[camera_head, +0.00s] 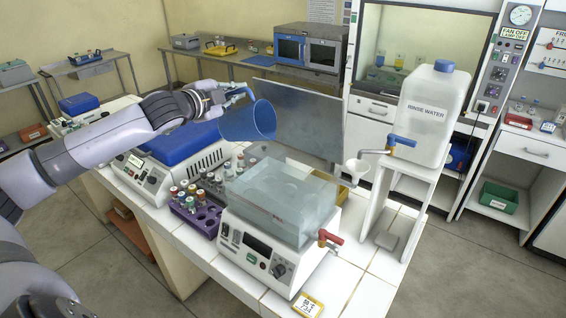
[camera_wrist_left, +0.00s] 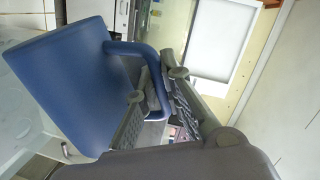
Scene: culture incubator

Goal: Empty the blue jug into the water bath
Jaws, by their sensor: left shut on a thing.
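My left gripper (camera_head: 236,98) is shut on the handle of the blue jug (camera_head: 248,122) and holds it in the air, tilted. In the left wrist view the jug (camera_wrist_left: 75,85) fills the left side, and its handle (camera_wrist_left: 143,48) runs between the gripper's fingers (camera_wrist_left: 158,100). The water bath (camera_head: 272,205), a clear tank on a white base with a dark display, stands on the tiled bench. The jug is above and behind it, apart from it. I see no stream of water, and the jug's inside is hard to make out. My right gripper is not in view.
A purple rack (camera_head: 197,216) with capped tubes stands left of the bath. A blue-lidded device (camera_head: 180,142) is behind the rack. A grey upright panel (camera_head: 298,115) rises behind the jug. A rinse water tank (camera_head: 428,115) with a tap stands on the right.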

